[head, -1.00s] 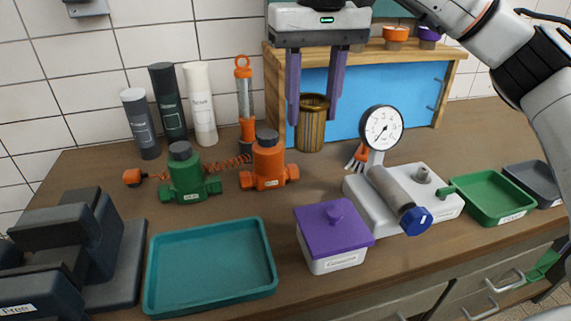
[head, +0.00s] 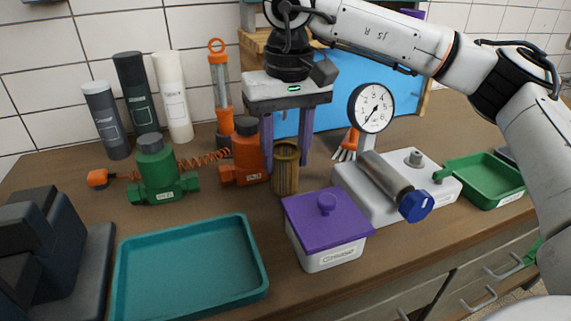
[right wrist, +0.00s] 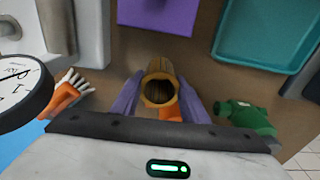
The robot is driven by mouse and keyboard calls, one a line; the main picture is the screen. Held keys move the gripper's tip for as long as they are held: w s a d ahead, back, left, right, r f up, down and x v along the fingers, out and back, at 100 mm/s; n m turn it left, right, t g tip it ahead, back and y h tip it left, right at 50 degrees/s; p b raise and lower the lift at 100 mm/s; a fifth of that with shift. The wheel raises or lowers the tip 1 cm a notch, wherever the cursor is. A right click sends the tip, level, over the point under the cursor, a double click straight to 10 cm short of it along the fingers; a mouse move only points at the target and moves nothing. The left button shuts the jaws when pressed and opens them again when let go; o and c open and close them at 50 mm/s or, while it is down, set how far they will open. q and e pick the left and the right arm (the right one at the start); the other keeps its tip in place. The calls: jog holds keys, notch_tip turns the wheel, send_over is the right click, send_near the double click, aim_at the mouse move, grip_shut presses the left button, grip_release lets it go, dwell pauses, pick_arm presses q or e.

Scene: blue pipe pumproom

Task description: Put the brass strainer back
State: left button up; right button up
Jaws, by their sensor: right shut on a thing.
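The brass strainer (head: 286,172) is a ribbed, upright, open-topped cylinder. In the head view it is just right of the orange valve body (head: 249,158) and behind the purple-lidded box (head: 326,222). My right gripper (head: 287,150) comes down from above with its purple fingers shut on the strainer. In the right wrist view the strainer's open rim (right wrist: 160,90) sits between the fingers (right wrist: 160,100). Whether its base touches the counter I cannot tell. My left gripper is not in view.
A green valve body (head: 158,172) stands left of the orange one. A teal tray (head: 190,265) lies in front. A pressure gauge (head: 371,107) and a white unit with a blue-capped cylinder (head: 390,185) stand to the right. Bottles (head: 135,95) line the back wall.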

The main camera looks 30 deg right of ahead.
jog(key=shift+f, duration=1.1)
jog(key=shift+f, duration=0.25)
jog(key=o, duration=1.1)
jog(key=shift+r, duration=0.1)
